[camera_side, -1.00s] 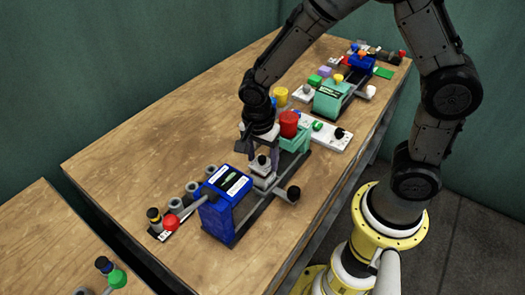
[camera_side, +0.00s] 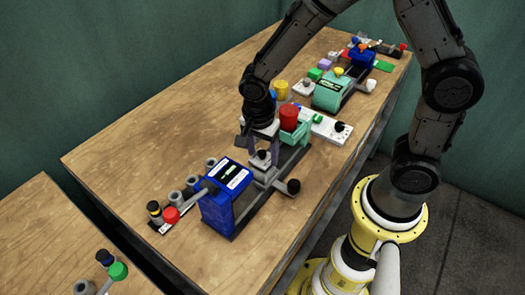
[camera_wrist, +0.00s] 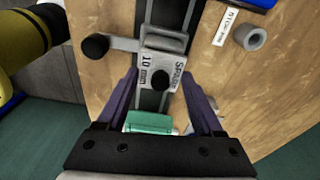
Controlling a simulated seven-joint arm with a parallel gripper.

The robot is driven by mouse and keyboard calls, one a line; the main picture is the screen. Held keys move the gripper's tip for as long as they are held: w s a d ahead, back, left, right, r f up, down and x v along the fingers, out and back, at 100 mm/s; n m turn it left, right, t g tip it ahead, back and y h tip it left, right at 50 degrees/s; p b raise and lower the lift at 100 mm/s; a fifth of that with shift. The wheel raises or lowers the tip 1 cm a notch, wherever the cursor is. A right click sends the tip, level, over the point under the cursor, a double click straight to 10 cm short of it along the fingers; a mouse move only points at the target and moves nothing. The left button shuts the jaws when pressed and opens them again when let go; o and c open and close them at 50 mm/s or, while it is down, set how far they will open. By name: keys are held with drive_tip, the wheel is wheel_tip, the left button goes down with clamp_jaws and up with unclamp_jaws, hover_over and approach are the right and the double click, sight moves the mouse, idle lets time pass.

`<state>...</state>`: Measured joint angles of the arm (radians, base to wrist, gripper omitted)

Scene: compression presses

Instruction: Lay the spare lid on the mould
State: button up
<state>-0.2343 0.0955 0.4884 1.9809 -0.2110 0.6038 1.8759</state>
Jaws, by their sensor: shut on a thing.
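The spare lid (camera_wrist: 172,67) is a light plate marked SPARE and 10 mm, with a black knob on top. It sits between the fingertips of my gripper (camera_wrist: 160,80), which is shut on it. In the side view my gripper (camera_side: 263,151) points down at the blue press (camera_side: 226,198), with the lid (camera_side: 257,163) between its fingers. The grey mould (camera_side: 265,176) is directly below, on the press's dark rail. In the wrist view a grey block (camera_wrist: 163,42) shows just past the lid. I cannot tell whether lid and mould touch.
A black-knobbed handle (camera_side: 293,186) sticks out beside the mould. A red cylinder (camera_side: 289,118) stands at the rail's green end, close to my gripper. A second, green press (camera_side: 332,94) is farther back. Bare tabletop (camera_side: 150,140) lies to the left.

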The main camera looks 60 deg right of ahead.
drive_tip(key=shift+f, duration=0.75)
idle(0.7)
drive_tip(key=o, duration=1.4)
wheel_tip(320, 180, up, 18)
drive_tip(key=s+d+r+m+t, duration=0.1)
drive_tip(key=s+d+n+t, duration=0.1)
drive_tip(key=s+n, duration=0.3)
drive_tip(key=n, duration=0.2)
drive_tip(key=s+d+r+n+t+y, duration=0.1)
drive_tip(key=s+n+t, duration=0.1)
drive_tip(key=s+n, duration=0.3)
drive_tip(key=s+d+r+n+t, duration=0.1)
drive_tip(key=s+d+n, duration=0.1)
drive_tip(key=s+n, duration=0.3)
drive_tip(key=shift+s+n, duration=0.25)
drive_tip(key=shift+n, duration=0.65)
